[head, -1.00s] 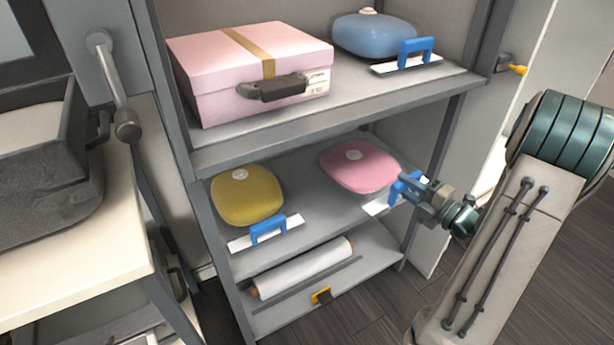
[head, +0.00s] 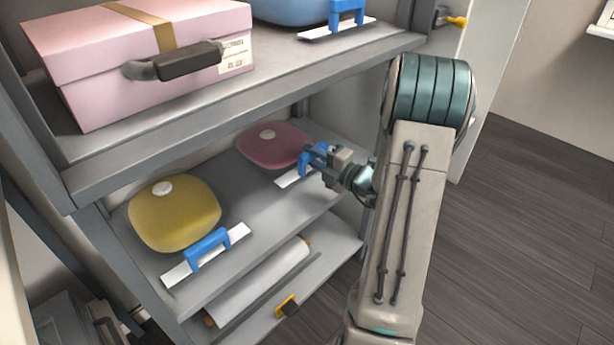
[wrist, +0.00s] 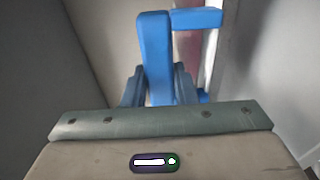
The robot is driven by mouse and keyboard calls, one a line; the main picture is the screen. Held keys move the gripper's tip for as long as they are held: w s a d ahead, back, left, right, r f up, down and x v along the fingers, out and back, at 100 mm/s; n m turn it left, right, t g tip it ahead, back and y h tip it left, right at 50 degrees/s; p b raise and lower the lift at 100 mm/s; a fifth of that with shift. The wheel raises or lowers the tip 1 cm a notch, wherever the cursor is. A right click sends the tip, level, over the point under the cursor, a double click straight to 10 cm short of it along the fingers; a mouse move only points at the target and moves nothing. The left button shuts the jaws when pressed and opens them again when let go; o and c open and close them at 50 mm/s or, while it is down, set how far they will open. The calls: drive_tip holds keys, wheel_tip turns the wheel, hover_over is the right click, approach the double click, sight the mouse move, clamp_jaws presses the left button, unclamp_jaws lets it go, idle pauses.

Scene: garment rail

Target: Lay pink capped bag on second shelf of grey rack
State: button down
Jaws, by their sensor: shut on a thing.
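The pink capped bag (head: 273,146), with a pale round cap and a white strip along its front, is over the right part of the rack's middle visible shelf (head: 235,205). It lies flat, or nearly so. I cannot tell whether it touches the shelf. My gripper (head: 322,163) is shut on the bag's blue handle (head: 309,158). In the wrist view the blue handle (wrist: 155,57) stands between the fingers, and only a sliver of pink shows behind it. The grey rack (head: 85,185) is open at the front.
A yellow capped bag (head: 175,215) with a blue handle lies left on the same shelf. A pink box (head: 150,65) and a blue bag (head: 290,10) are on the shelf above. A white roll (head: 260,285) lies below. A side panel (head: 340,215) stands at the right.

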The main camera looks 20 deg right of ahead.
sight(309, 171)
drive_tip(key=shift+w+a+f, duration=0.35)
drive_tip(key=shift+w+a, duration=0.05)
drive_tip(key=shift+w, duration=0.1)
wheel_tip(309, 171, down, 4)
drive_tip(key=b, duration=0.2)
drive_tip(key=shift+b, duration=0.3)
drive_tip(key=c, duration=1.2)
unclamp_jaws()
drive_tip(key=shift+o, duration=0.2)
